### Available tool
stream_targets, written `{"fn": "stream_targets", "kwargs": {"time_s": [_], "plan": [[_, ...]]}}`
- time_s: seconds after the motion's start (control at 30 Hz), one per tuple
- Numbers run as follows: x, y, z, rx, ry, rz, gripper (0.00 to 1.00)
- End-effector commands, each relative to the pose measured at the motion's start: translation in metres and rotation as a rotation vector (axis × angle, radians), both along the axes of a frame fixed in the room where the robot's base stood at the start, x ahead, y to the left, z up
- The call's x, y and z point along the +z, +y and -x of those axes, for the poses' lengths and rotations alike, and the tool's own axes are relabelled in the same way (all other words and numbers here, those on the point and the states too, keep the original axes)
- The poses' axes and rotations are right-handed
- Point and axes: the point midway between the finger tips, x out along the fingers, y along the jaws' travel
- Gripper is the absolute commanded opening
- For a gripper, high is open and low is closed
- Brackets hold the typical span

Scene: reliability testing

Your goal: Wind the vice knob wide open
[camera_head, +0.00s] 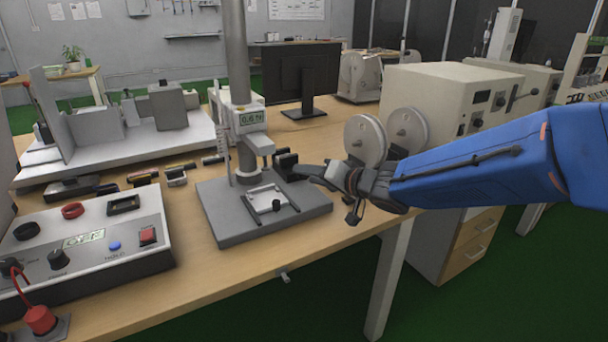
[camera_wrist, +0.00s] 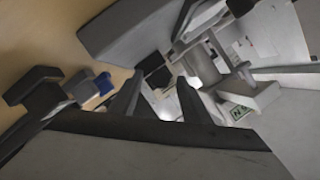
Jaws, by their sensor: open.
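A small pale vice (camera_head: 262,196) sits on the grey base plate (camera_head: 225,222) of a test stand. Its black knob (camera_head: 276,205) is on the vice's near side. My gripper (camera_head: 308,173) comes in from the right on the blue arm, above the right part of the plate and apart from the knob. In the wrist view my gripper (camera_wrist: 159,80) shows two separated dark fingers, open. A black block (camera_wrist: 155,70) appears ahead between them; I cannot tell whether they touch it. I cannot make out the vice knob clearly in the wrist view.
The stand's column (camera_head: 238,60) and force display (camera_head: 251,118) rise behind the vice. A black block (camera_head: 285,160) juts out close to my fingertips. A control box (camera_head: 95,240) stands left. Grey discs (camera_head: 366,140) stand behind my wrist. The front table strip (camera_head: 215,275) is mostly clear.

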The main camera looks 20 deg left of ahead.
Motion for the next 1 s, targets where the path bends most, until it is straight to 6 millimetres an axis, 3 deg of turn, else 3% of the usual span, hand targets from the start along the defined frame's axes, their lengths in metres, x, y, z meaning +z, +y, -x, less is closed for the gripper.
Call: {"fn": "stream_targets", "kwargs": {"time_s": [0.23,0.6,0.63,0.8,1.0], "plan": [[-0.007,0.020,-0.010,0.000,0.001,0.001,0.43],[-0.008,0.024,-0.012,0.000,-0.001,0.000,0.43],[-0.008,0.024,-0.012,0.000,-0.001,0.000,0.41],[-0.008,0.024,-0.012,0.000,-0.001,0.000,0.02],[-0.008,0.024,-0.012,0.000,-0.005,0.005,0.02]]}}
